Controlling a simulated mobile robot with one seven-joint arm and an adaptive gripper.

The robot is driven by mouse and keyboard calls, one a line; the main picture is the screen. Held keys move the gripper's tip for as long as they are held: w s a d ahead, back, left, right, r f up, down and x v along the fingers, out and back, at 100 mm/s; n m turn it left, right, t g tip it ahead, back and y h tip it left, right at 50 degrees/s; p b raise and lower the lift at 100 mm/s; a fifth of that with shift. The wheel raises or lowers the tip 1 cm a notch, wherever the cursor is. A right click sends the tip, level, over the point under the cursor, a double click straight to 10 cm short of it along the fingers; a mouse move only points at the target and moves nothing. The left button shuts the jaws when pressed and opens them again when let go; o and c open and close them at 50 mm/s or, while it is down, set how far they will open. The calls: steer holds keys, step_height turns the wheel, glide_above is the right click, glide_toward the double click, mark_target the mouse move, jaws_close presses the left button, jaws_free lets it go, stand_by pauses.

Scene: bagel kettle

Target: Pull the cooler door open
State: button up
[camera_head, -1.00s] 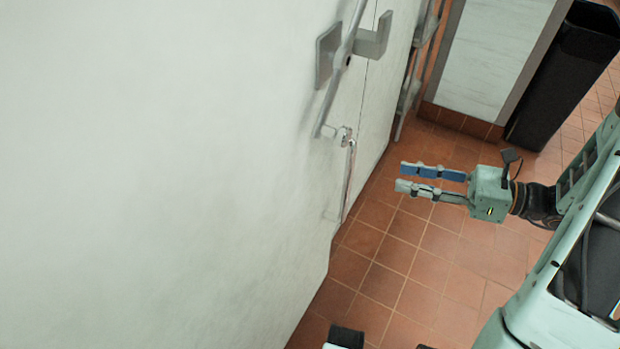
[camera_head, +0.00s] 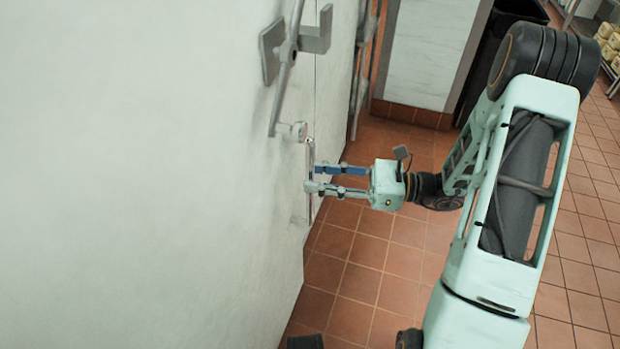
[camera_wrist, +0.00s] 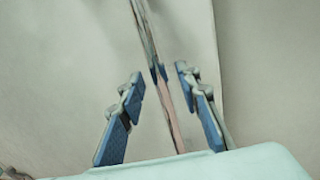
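The cooler door (camera_head: 150,180) is a large pale panel filling the left of the head view. A thin upright metal handle bar (camera_head: 310,170) stands at its edge, below a grey latch bracket (camera_head: 290,50). My gripper (camera_head: 312,178) is at this bar with its fingers pointing left at the door. In the wrist view the handle bar (camera_wrist: 160,70) runs between the two blue-padded fingers (camera_wrist: 158,95). Gaps show on both sides of the bar, so the gripper is open around it. Whether a finger touches the bar cannot be told. The door looks shut.
A rack with pale items (camera_head: 608,45) is at the top right. The red tiled floor (camera_head: 370,270) in front of the door is clear.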

steer(key=shift+w+a, duration=0.15)
steer(key=shift+a, duration=0.9)
steer(key=shift+c, duration=0.2)
jaws_close()
